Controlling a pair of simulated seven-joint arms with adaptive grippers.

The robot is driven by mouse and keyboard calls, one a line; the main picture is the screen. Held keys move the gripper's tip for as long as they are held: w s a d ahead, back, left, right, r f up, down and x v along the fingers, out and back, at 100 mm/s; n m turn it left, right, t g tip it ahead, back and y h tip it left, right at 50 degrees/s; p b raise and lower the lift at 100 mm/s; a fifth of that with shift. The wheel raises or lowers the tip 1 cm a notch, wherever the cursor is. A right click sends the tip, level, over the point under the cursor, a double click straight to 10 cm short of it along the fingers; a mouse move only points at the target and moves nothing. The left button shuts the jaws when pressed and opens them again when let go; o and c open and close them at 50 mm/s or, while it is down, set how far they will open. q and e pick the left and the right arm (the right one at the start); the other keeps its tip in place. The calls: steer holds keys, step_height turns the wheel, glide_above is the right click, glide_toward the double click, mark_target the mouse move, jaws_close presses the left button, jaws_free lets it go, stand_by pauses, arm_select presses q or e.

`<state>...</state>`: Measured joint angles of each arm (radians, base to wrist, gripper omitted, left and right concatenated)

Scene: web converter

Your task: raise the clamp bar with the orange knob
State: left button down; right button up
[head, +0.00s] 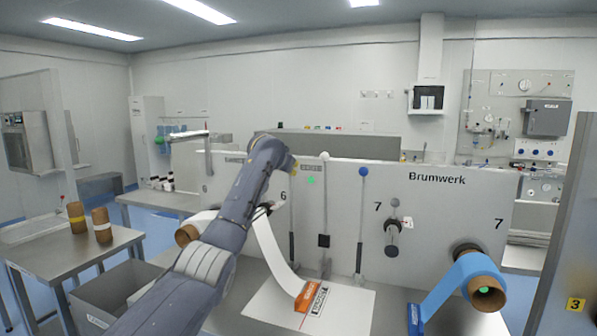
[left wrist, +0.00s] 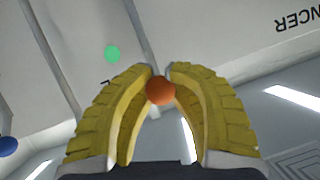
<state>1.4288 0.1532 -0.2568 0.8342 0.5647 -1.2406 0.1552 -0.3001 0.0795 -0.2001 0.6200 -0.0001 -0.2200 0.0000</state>
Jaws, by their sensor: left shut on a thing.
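The orange knob (left wrist: 160,91) sits between the yellow fingers of my left gripper (left wrist: 160,72) in the left wrist view. A grey rod runs from it. In the head view my left gripper (head: 293,165) is at the upper part of the machine panel, above a thin upright rod (head: 291,232), and hides the orange knob. My left gripper is shut on the knob. The clamp bar itself cannot be clearly made out. My right gripper is in neither view.
Right of my left gripper stand a white-knobbed lever (head: 325,157) and a blue-knobbed lever (head: 363,171). A white web (head: 270,245) runs down to an orange block (head: 308,296) on the table. A blue roll (head: 470,283) is at the right. My left arm covers the lower left middle.

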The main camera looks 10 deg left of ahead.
arm_select(q)
steer(key=shift+w+d+r, duration=0.2)
steer(key=shift+d+r, duration=0.05)
steer(key=shift+r, duration=0.4)
steer(key=c, duration=1.5)
jaws_free()
steer(key=shift+d, duration=0.15)
steer(key=o, duration=0.4)
steer(key=shift+a+f, duration=0.2)
steer(key=shift+f, duration=0.1)
steer(key=v, duration=1.2)
